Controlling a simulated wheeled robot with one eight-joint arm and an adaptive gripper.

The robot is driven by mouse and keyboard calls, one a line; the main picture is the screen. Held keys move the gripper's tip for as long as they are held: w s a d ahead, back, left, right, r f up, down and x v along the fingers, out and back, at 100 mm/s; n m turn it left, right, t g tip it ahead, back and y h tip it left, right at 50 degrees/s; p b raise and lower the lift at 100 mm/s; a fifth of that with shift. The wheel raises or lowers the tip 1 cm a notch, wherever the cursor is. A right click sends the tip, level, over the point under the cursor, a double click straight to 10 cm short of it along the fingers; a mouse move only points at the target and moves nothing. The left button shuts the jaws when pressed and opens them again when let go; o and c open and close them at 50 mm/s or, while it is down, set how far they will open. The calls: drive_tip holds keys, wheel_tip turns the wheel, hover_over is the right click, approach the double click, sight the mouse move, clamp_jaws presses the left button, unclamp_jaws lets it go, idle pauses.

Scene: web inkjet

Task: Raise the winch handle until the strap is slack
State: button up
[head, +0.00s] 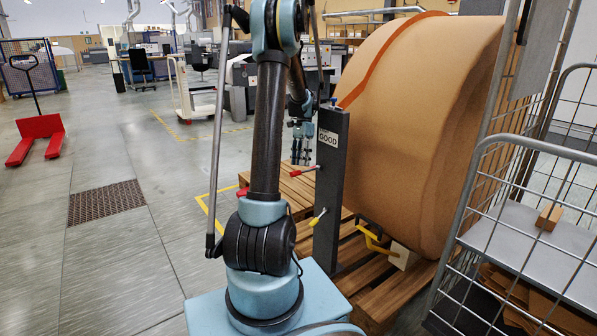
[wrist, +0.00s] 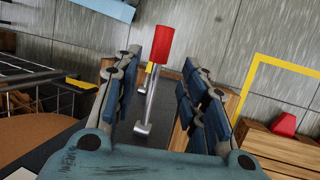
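A dark post (head: 331,190) with a "GOOD" label stands beside a large brown roll (head: 420,130). An orange-red strap (head: 375,55) curves over the roll. A lever with a red grip (head: 304,171) and one with a yellow grip (head: 318,217) stick out from the post's left side. I cannot tell which is the winch handle. My gripper (head: 301,158) points down just above the red-grip lever. In the wrist view, my gripper (wrist: 158,60) is open, and the red grip (wrist: 164,44) on its metal rod shows between the spread fingers, with no clear contact.
The roll rests on wooden pallets (head: 375,300). A yellow bracket (head: 372,239) lies near a pale block by the roll. A red piece (head: 243,191) sits on the pallet edge. A wire cage trolley (head: 478,190) stands close on the right. The floor to the left is open.

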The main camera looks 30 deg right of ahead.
drive_tip(key=v, duration=0.6)
drive_tip(key=shift+w, duration=0.1)
